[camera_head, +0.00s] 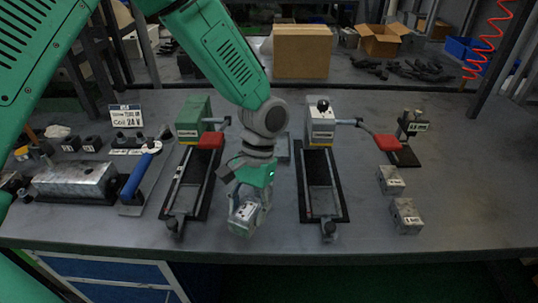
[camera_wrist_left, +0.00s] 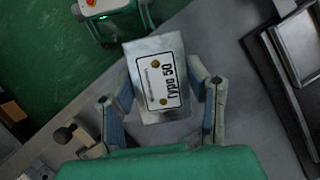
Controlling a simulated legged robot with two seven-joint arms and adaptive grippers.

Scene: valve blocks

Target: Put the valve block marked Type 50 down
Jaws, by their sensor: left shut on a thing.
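In the head view the same block (camera_head: 243,213) is near the front edge of the bench. My left gripper (camera_head: 247,200) points down with its fingers shut on the block's two sides, also seen in the left wrist view (camera_wrist_left: 163,97). I cannot tell whether the block's underside touches the bench (camera_head: 270,232). My right gripper is in neither view.
Fixtures with black frames stand left (camera_head: 193,120) and right (camera_head: 321,122) of my gripper. Two other metal blocks (camera_head: 390,180) (camera_head: 406,215) sit at the right. A large metal block (camera_head: 75,181) and blue-handled tool (camera_head: 138,177) lie left.

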